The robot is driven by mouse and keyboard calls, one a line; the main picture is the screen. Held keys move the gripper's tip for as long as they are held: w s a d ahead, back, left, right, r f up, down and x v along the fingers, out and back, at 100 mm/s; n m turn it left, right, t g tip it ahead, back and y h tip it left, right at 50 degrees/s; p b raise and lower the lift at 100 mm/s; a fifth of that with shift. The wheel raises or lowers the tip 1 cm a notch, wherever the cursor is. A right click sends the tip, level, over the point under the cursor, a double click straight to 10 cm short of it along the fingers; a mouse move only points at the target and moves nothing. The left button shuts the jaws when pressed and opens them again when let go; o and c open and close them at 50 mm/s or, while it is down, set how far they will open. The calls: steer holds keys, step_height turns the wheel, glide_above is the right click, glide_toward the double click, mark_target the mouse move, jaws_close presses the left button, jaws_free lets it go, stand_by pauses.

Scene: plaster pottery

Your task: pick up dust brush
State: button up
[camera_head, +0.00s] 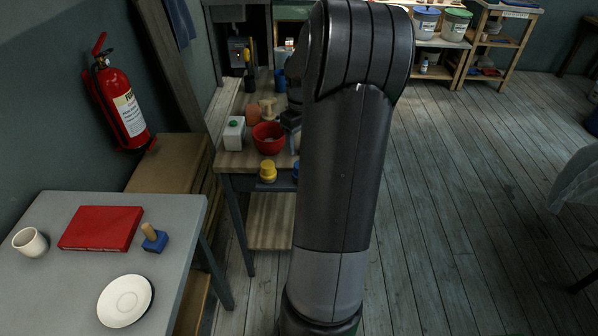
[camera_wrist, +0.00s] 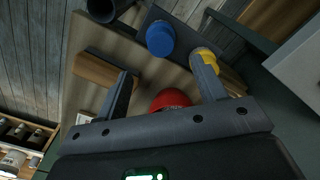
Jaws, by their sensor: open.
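I cannot make out a dust brush for certain. In the wrist view a wooden block with a dark edge (camera_wrist: 97,69) lies on the wooden bench (camera_wrist: 125,52), left of my gripper; it may be the brush. My gripper (camera_wrist: 165,80) is open, its two fingers apart over the bench with nothing held. In the head view my arm hides the gripper and part of the bench. A small blue piece with a wooden handle (camera_head: 154,238) stands on the grey table (camera_head: 60,282); I cannot tell what it is.
On the bench are a red bowl (camera_head: 268,138), a yellow-topped item (camera_head: 267,172) and a white box with a green knob (camera_head: 234,133). A blue round item (camera_wrist: 160,39) is beyond my fingers. The grey table holds a red book (camera_head: 100,228), cup and saucer.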

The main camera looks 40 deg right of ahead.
step_height(320, 180, down, 10)
steer(key=shift+r, duration=0.15)
steer(key=c, duration=1.1)
steer(key=shift+r, duration=0.1)
